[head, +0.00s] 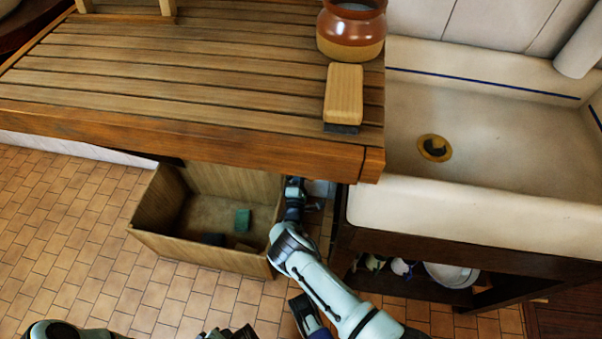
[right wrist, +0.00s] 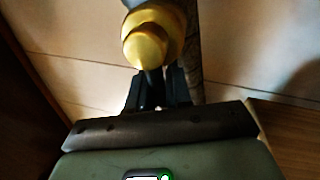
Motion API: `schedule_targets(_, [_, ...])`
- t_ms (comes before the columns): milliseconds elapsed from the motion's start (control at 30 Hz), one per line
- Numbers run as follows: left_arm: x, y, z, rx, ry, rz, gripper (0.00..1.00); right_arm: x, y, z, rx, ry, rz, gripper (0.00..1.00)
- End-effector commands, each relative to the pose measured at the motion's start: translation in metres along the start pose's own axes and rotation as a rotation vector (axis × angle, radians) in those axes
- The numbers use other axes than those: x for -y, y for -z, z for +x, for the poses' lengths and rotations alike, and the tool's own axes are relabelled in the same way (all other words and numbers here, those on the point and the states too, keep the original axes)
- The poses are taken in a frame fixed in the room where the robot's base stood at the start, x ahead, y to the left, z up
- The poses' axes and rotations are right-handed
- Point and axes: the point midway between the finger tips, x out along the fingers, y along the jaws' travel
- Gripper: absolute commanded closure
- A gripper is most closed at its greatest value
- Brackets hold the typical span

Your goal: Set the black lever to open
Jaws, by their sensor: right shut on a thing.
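In the right wrist view, a yellow brass valve fitting (right wrist: 148,45) with a rounded end stands just beyond my right gripper (right wrist: 158,88). The dark fingers are closed together on a thin dark piece below the brass, apparently the black lever. The lever is mostly hidden between the fingers, and its angle cannot be made out. In the head view my right arm reaches under the counter's front edge, and the gripper there is largely hidden. Dark parts at the bottom edge of the head view seem to be my left gripper (head: 228,332), cut off by the frame.
An open wooden crate (head: 195,251) with a few small blocks stands on the tiles left of my right arm. The slatted counter (head: 180,75) overhangs it, bearing a brush (head: 344,93) and a brown jar (head: 350,35). A white sink (head: 480,110) is at right.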

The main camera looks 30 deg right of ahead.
Motion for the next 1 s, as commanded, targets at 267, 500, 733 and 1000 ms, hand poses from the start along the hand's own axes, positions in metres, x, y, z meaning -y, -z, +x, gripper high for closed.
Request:
schedule_targets(267, [-0.0016, -0.0059, -0.0044, 0.017, -0.001, 0.002, 0.57, -0.0056, 0.0013, -0.0007, 0.022, 0.004, 0.136, 1.0])
schedule_targets(500, [-0.0021, -0.0079, -0.0055, 0.023, -0.001, 0.002, 0.57, -0.0077, 0.0013, -0.0003, 0.03, 0.003, 0.183, 1.0])
schedule_targets(733, [-0.002, -0.0082, -0.0056, 0.024, -0.001, 0.002, 0.57, -0.008, 0.0015, -0.0004, 0.031, 0.003, 0.19, 1.0])
schedule_targets(1000, [-0.002, -0.0081, -0.0056, 0.024, -0.001, 0.002, 0.57, -0.0082, 0.0016, -0.0003, 0.031, 0.003, 0.189, 0.6])
